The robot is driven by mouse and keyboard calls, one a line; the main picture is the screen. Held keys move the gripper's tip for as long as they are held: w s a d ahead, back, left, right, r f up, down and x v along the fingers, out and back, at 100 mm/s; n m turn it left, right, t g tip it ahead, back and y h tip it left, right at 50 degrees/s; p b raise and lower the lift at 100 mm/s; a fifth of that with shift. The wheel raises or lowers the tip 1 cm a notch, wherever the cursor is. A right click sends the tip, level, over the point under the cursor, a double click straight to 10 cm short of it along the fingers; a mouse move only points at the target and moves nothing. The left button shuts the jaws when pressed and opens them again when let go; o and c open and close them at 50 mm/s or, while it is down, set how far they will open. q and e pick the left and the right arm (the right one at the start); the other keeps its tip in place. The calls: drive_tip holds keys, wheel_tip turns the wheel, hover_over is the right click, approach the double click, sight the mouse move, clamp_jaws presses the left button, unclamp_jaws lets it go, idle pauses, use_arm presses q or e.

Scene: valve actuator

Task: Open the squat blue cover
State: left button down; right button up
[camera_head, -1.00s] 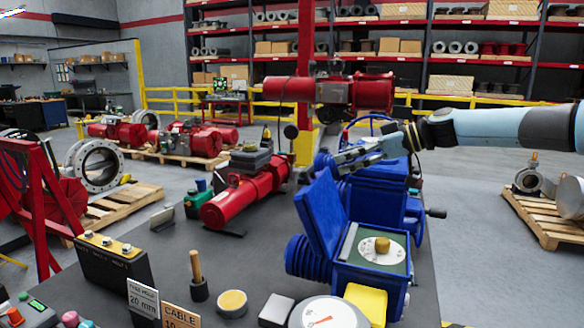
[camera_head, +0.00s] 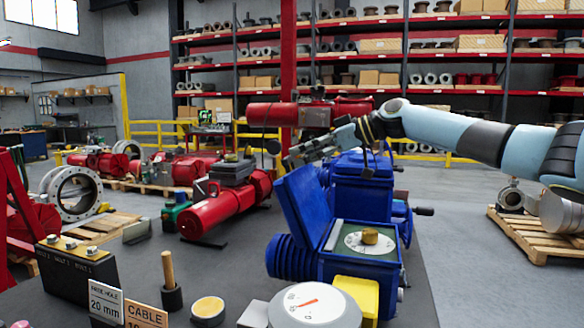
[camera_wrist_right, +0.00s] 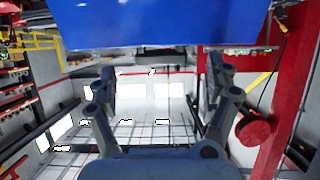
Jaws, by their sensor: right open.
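A blue cover (camera_head: 303,205) stands raised and tilted left on the left side of a blue box (camera_head: 360,270). Inside the open box a pale dial with a brass knob (camera_head: 370,236) shows. My right gripper (camera_head: 292,157) is just above and behind the cover's top edge in the head view, its fingers pointing left. Contact with the cover cannot be told. In the right wrist view, the two fingers (camera_wrist_right: 160,80) are apart with nothing between them, and a blue panel (camera_wrist_right: 155,25), likely the cover, fills the top. My left gripper is not in view.
Another blue housing (camera_head: 362,185) stands directly behind the open box, under my right arm. A red cylinder unit (camera_head: 215,207) lies to the left. A yellow block (camera_head: 357,290) and a round gauge (camera_head: 313,305) are in front.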

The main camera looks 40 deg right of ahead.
drive_tip(key=x, duration=0.1)
drive_tip(key=p+x, duration=0.1)
drive_tip(key=x, duration=0.1)
drive_tip(key=shift+r, duration=0.25)
drive_tip(key=shift+w+a+f, duration=0.2)
drive_tip(key=shift+w+f, duration=0.05)
drive_tip(key=shift+w, duration=0.1)
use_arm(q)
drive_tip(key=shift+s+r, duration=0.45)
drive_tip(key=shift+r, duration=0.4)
